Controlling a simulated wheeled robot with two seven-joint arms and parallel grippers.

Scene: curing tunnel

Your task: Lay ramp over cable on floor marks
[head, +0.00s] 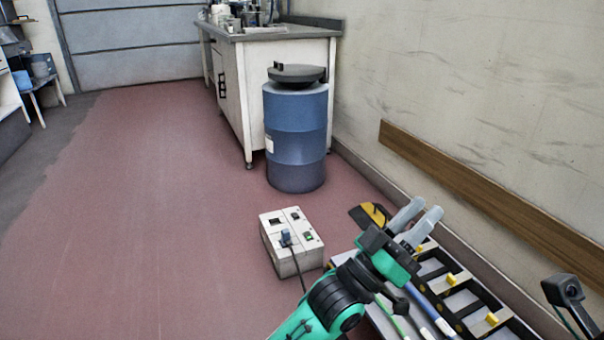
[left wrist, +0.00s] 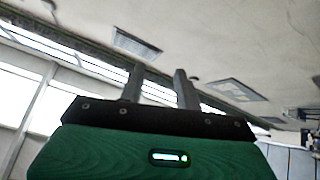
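My left gripper (head: 427,208) is raised at the lower right of the head view, its two pale fingers apart with nothing between them. The left wrist view also shows the fingers (left wrist: 159,70) spread, pointing up toward the ceiling. A black-and-yellow piece (head: 370,214), possibly the ramp, shows just left of the fingers, partly hidden by the gripper. A dark cable (head: 297,267) is plugged into a white box (head: 291,258) on the floor and runs down behind my arm. I see no floor marks. My right gripper is not in view.
A black rack with yellow parts (head: 455,297) stands at the lower right, with blue and green rods. A blue drum (head: 297,135) stands before a white cabinet (head: 245,85). A wooden rail (head: 490,195) runs along the right wall. The red floor at left is clear.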

